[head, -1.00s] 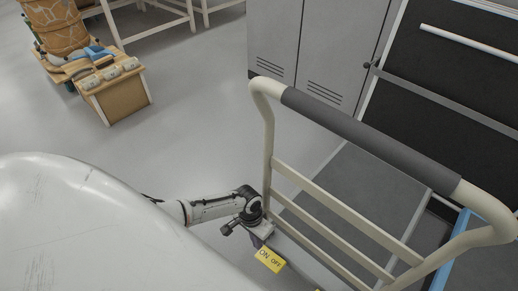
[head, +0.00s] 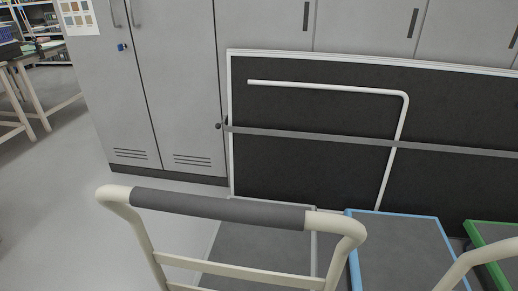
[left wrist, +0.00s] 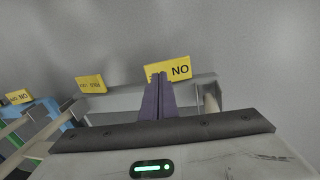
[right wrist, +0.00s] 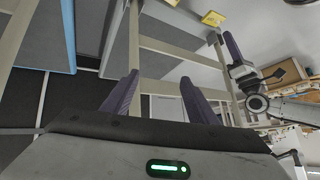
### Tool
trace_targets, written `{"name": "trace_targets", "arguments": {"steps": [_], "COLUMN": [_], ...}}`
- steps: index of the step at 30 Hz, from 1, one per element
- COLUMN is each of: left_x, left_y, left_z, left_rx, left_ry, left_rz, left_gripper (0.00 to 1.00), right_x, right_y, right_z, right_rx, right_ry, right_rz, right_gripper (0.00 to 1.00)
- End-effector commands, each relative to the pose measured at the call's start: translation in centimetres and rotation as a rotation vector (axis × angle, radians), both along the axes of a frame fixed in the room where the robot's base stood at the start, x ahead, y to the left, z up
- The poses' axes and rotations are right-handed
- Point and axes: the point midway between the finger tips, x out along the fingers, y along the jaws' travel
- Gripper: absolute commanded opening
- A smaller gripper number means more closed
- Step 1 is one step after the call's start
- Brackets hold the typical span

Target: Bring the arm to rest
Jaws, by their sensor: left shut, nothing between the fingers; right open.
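Neither of my grippers shows in the head view. In the left wrist view my left gripper (left wrist: 158,76) is shut, its two purple fingers together with nothing between them. Its fingertips overlap a yellow sign (left wrist: 168,70) on a grey crossbar; whether they touch it I cannot tell. In the right wrist view my right gripper (right wrist: 160,78) is open and empty, its purple fingers wide apart. Pale rails of a trolley frame (right wrist: 170,55) show behind and between them. At the right of that view is a grey arm with a dark joint, which appears to be my other arm.
In the head view a trolley handle with a grey sleeve (head: 220,206) stands in front. Beyond are grey lockers (head: 165,85), a black panel with a white rail (head: 320,140), and blue-edged (head: 400,245) and green-edged platforms. The floor at left (head: 60,190) is clear.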

Motion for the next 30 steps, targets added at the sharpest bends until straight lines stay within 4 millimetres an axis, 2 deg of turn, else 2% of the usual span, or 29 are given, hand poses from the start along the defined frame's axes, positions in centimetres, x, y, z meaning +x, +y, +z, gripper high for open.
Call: {"name": "trace_targets", "arguments": {"steps": [1,4,7,10,15,18,30], "left_x": [-1.2,-3.2,-4.7,-6.0,-7.8,-8.7,-12.2], "left_y": [-2.3,-5.6,-7.3,-7.6,-5.7,-4.3,1.4], "left_z": [0.8,3.3,6.4,9.9,15.2,17.6,25.0], "left_rx": [-0.029,-0.061,-0.071,-0.060,-0.005,0.029,0.168], "left_ry": [-0.010,-0.048,-0.096,-0.151,-0.226,-0.254,-0.321], "left_rz": [-0.034,-0.095,-0.128,-0.131,-0.095,-0.068,0.048], "left_gripper": [0.00,0.00,0.00,0.00,0.00,0.00,0.00], "right_x": [0.0,0.0,0.0,0.0,0.0,0.0,0.0], "right_y": [0.0,0.0,0.0,0.0,0.0,0.0,0.0], "right_z": [0.0,0.0,0.0,0.0,0.0,0.0,0.0], "right_rx": [0.000,0.000,0.000,0.000,0.000,0.000,0.000], "right_ry": [0.000,0.000,0.000,0.000,0.000,0.000,0.000], "right_rz": [0.000,0.000,0.000,0.000,0.000,0.000,0.000], "right_gripper": [0.53,0.53,0.53,0.53,0.53,0.53,0.53]}}
